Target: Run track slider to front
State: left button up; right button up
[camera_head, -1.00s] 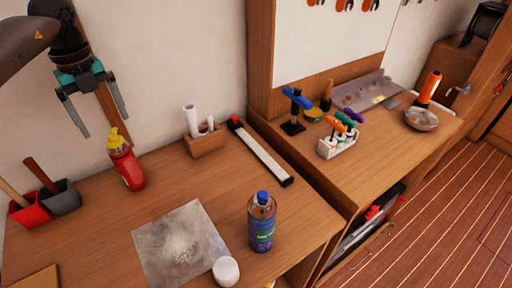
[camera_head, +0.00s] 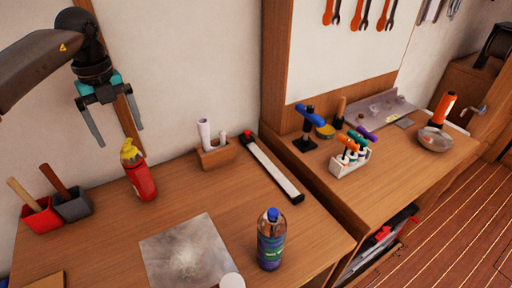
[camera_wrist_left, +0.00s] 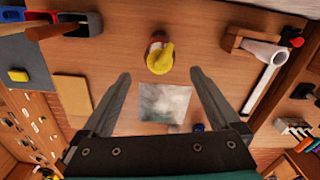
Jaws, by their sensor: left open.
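A long white track (camera_head: 272,168) with dark edges lies on the wooden bench near its right side, running from the wall toward the front. A small red slider (camera_head: 247,134) sits at the track's far, wall-side end. In the left wrist view the track (camera_wrist_left: 263,88) and the red slider (camera_wrist_left: 297,42) show at the right. My left gripper (camera_head: 121,138) is open and empty, raised near the wall, well left of the track. Its spread fingers also show in the left wrist view (camera_wrist_left: 160,73). My right gripper is not in view.
A wooden holder with white rolls (camera_head: 216,155) stands just left of the track. A red bottle with a yellow top (camera_head: 139,174) stands below my left gripper. A blue-capped bottle (camera_head: 270,242) stands near the track's front end. A grey sheet (camera_head: 188,250) lies at the front.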

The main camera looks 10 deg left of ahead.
aim_at(247, 139)
jog(key=i+l, duration=0.2)
jog(key=l, duration=0.15)
jog(key=i+l, duration=0.15)
jog(key=l, duration=0.15)
jog(key=i+l, duration=0.2)
jog(key=l, duration=0.15)
jog(key=i+l, duration=0.15)
jog(key=l, duration=0.2)
